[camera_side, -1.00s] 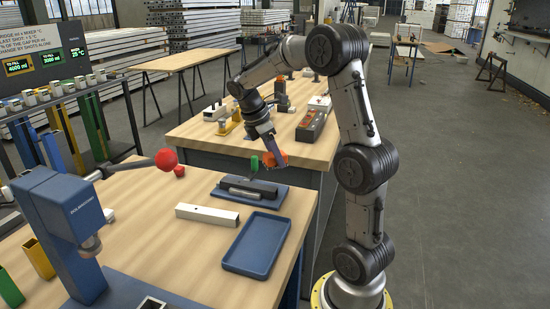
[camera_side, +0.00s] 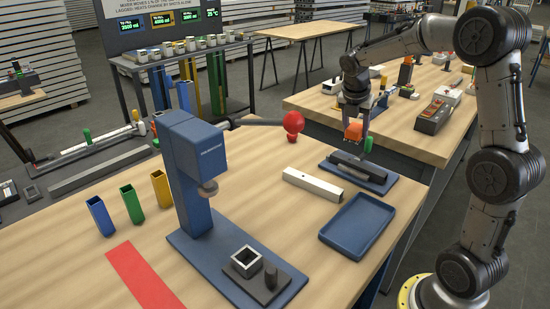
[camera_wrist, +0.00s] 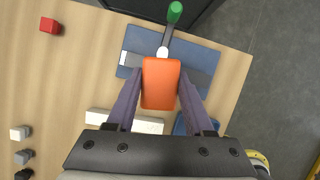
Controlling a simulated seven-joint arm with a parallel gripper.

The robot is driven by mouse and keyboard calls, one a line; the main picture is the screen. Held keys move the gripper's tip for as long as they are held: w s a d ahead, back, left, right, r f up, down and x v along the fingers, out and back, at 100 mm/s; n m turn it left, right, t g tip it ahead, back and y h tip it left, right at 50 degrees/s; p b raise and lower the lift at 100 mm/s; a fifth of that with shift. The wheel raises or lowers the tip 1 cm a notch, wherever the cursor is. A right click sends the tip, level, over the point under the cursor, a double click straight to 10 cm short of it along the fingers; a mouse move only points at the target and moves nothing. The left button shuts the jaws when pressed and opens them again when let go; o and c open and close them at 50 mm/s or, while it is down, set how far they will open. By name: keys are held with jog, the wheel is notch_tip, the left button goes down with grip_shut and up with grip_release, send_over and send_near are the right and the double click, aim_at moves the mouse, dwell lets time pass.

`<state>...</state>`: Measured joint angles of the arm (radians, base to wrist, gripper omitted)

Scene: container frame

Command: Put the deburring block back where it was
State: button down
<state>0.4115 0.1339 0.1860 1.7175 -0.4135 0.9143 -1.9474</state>
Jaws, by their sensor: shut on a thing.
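My gripper (camera_side: 355,124) is shut on an orange block (camera_side: 353,132), which I take to be the deburring block. In the wrist view the block (camera_wrist: 160,83) sits between the two fingers. It is held in the air above the near side of a blue base plate (camera_side: 382,184) with a dark clamping fixture (camera_side: 357,167) on it. The fixture's green handle (camera_side: 368,145) stands up just right of the block in the side view. In the wrist view the green handle (camera_wrist: 174,12) lies beyond the block. The block hides part of the plate there.
A white square tube (camera_side: 313,185) and an empty blue tray (camera_side: 357,225) lie in front of the fixture. A blue press (camera_side: 190,165) with a red-ball lever (camera_side: 294,122) stands left. A second table (camera_side: 415,135) with several tools stands behind. Bare wood surrounds the tube.

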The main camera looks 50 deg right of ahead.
jog(key=w+a+n+t, duration=0.2)
jog(key=w+a+n, duration=0.2)
jog(key=w, duration=0.2)
jog(key=n+y, duration=0.1)
jog(key=n, duration=0.2)
send_near(274, 155)
jog(key=shift+w+d+f, duration=0.25)
jog(key=shift+d+f, duration=0.45)
jog(key=shift+d, duration=0.2)
jog(key=shift+w+d+f, duration=0.1)
jog(key=shift+w+f, duration=0.4)
jog(key=shift+f, duration=1.6)
jog(key=shift+f, duration=0.1)
jog(key=shift+c, duration=1.4)
grip_release()
